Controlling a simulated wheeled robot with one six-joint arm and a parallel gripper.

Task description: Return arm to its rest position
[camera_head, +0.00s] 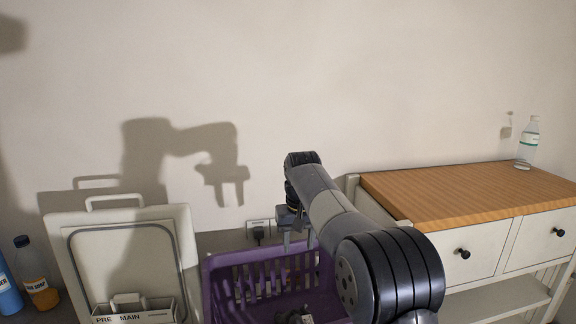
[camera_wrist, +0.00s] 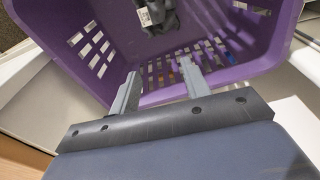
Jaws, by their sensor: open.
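My arm reaches forward from the lower right of the head view. My gripper (camera_head: 298,243) hangs over the purple laundry basket (camera_head: 217,292), pointing down. In the wrist view my gripper (camera_wrist: 160,75) has its two fingers spread apart with nothing between them. The purple basket (camera_wrist: 100,20) lies beyond the fingertips, and a dark grey cloth item with a white tag (camera_wrist: 172,16) lies inside it. Part of that item (camera_head: 296,317) also shows at the bottom of the head view. My arm hides part of the basket's right side.
A toploader with its lid raised (camera_head: 131,225) stands at left, with a labelled tray in front. An orange-labelled bottle (camera_head: 38,284) and a blue bottle (camera_head: 8,292) stand far left. A wood-topped cabinet (camera_head: 470,192) with a clear bottle (camera_head: 527,146) stands at right. A wall socket (camera_head: 259,230) is behind.

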